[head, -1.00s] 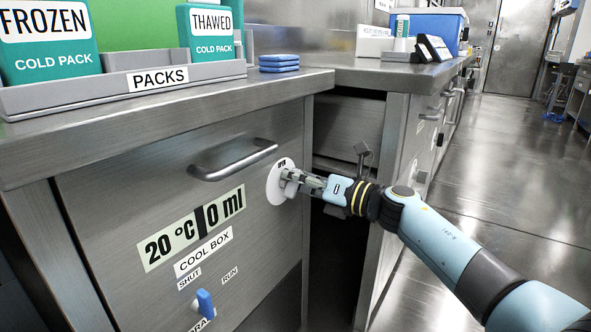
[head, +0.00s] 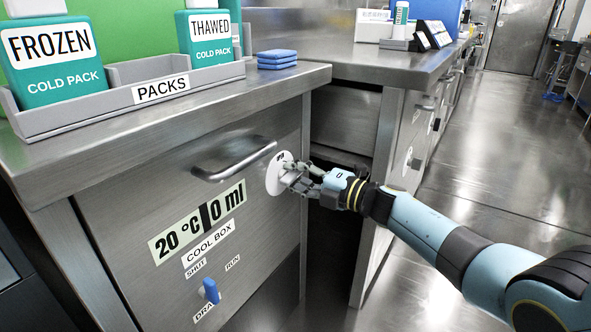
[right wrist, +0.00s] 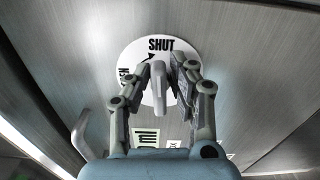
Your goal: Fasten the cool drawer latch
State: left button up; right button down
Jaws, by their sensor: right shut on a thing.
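The cool drawer latch is a round white plate (head: 273,180) with a grey knob (right wrist: 159,88), at the upper right of the steel drawer front (head: 130,215). In the right wrist view the plate (right wrist: 128,55) reads SHUT at the top and OPEN, partly hidden, at the left. A small black arrow mark sits between the words. The knob stands nearly upright in that view. My right gripper (head: 290,180) is shut on the knob, its two fingers on either side of it (right wrist: 160,92). My left gripper is not in view.
A bar handle (head: 234,160) juts out left of the latch. Below are a 20 °C / 0 ml label (head: 198,222) and a blue lever (head: 210,291). A grey PACKS tray (head: 190,85) and blue pads (head: 277,60) sit on the counter.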

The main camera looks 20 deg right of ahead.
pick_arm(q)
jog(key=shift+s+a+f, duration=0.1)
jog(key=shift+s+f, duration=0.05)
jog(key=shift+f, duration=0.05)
pick_arm(e)
jog(key=shift+m, duration=0.5)
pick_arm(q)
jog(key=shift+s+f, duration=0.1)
pick_arm(e)
jog(key=c, duration=1.3)
grip_release()
jog(key=shift+s+d+f, duration=0.1)
jog(key=shift+s+d, duration=0.15)
jog(key=shift+s, duration=0.05)
jog(key=v, duration=1.1)
